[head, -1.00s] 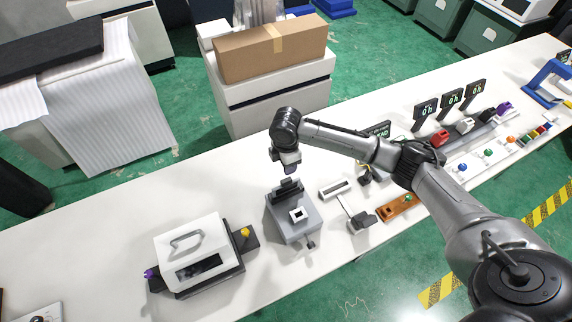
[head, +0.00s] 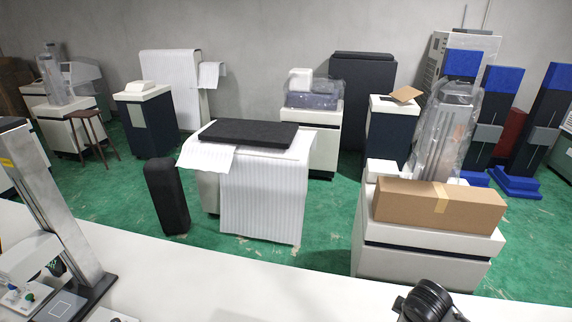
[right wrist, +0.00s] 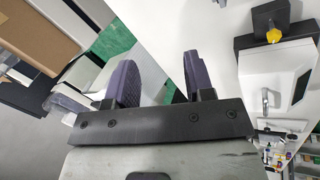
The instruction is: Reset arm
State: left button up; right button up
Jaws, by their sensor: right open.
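My right gripper (right wrist: 158,82) shows in the right wrist view. Its two dark purple-grey fingers are apart with nothing between them. Beyond the fingers are the white table top (right wrist: 215,50) and a strip of green floor. My left gripper is in neither view.
A white machine with a handle (right wrist: 275,85) and a yellow knob (right wrist: 273,36) stand at the right of the wrist view. In the head view, a cardboard box (head: 438,205) lies on a white cabinet (head: 420,250) behind the table. A tall metal column device (head: 60,215) stands at left.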

jog(key=w+a+r+m+t, duration=0.1)
jog(key=a+r+t, duration=0.4)
jog(key=r, duration=0.5)
jog(key=s+a+r+m+t+y+p, duration=0.1)
jog(key=s+a+r+m+t+p, duration=0.1)
jog(key=s+a+r+m+p, duration=0.3)
jog(key=s+f+g+p, duration=0.2)
jog(key=s+f, duration=0.2)
jog(key=s, duration=0.5)
jog(key=s+f+m+g+p, duration=0.1)
jog(key=s+f, duration=0.4)
jog(key=s, duration=0.5)
jog(key=s+f+m+g+y+p, duration=0.1)
jog(key=s+f+g, duration=0.3)
jog(key=s, duration=0.5)
jog(key=shift+s+a+f+p, duration=0.2)
jog(key=shift+s+f+p, duration=0.2)
jog(key=shift+p, duration=0.4)
